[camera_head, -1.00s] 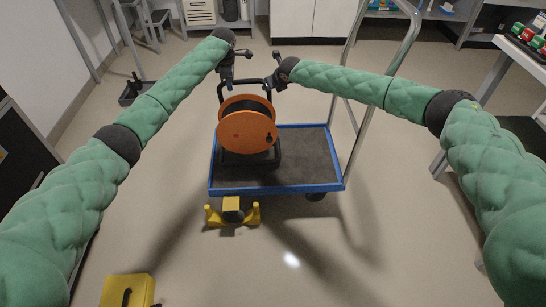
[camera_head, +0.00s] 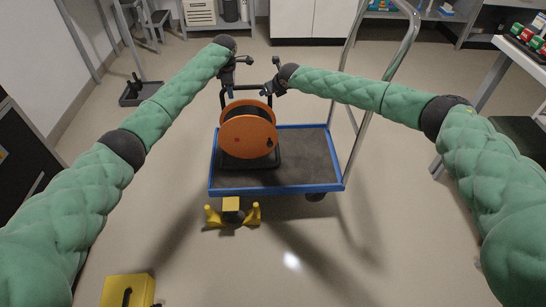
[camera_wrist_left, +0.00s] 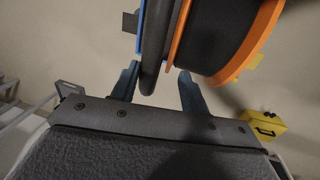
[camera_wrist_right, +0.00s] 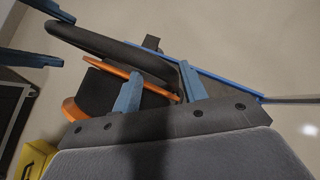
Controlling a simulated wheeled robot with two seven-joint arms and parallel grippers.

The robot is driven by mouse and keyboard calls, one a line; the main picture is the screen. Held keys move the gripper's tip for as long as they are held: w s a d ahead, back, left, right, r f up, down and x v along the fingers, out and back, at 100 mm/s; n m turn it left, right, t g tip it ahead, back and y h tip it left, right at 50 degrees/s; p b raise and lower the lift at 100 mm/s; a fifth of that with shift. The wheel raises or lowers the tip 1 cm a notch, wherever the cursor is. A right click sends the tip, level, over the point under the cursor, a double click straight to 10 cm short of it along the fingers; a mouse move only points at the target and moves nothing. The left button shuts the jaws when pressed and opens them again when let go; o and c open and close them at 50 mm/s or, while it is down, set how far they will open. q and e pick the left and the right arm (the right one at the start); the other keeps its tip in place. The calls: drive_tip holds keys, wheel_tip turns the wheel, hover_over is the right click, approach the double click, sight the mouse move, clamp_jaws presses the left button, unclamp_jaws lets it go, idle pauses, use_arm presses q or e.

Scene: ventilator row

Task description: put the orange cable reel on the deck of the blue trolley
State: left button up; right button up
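The orange cable reel (camera_head: 248,131), in a black tube frame (camera_head: 279,155), stands upright on the left part of the deck of the blue trolley (camera_head: 310,160); its base appears to rest there. My left gripper (camera_head: 236,76) is open at the left end of the frame's top bar. In the left wrist view the black tube (camera_wrist_left: 154,45) runs between its parted fingers (camera_wrist_left: 158,88), with a gap beside it. My right gripper (camera_head: 271,78) is open at the right end of the bar. In the right wrist view its fingers (camera_wrist_right: 160,88) are apart, close to the frame (camera_wrist_right: 110,45).
A yellow floor fixture (camera_head: 232,210) stands just in front of the trolley. A yellow case (camera_head: 127,291) lies at the lower left. The trolley's metal handle (camera_head: 366,90) rises on the right. A dark tray (camera_head: 140,93) lies on the floor at left. The deck's right part is bare.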

use_arm(q)
drive_tip(key=shift+a, duration=0.1)
use_arm(e)
drive_tip(key=shift+f, duration=0.1)
use_arm(q)
drive_tip(key=shift+r, duration=0.15)
use_arm(e)
drive_tip(key=shift+d, duration=0.1)
use_arm(q)
wheel_tip(320, 180, up, 11)
drive_tip(key=s, duration=0.2)
drive_tip(key=shift+s+r, duration=0.15)
drive_tip(key=shift+r, duration=0.05)
use_arm(e)
drive_tip(key=v, duration=1.2)
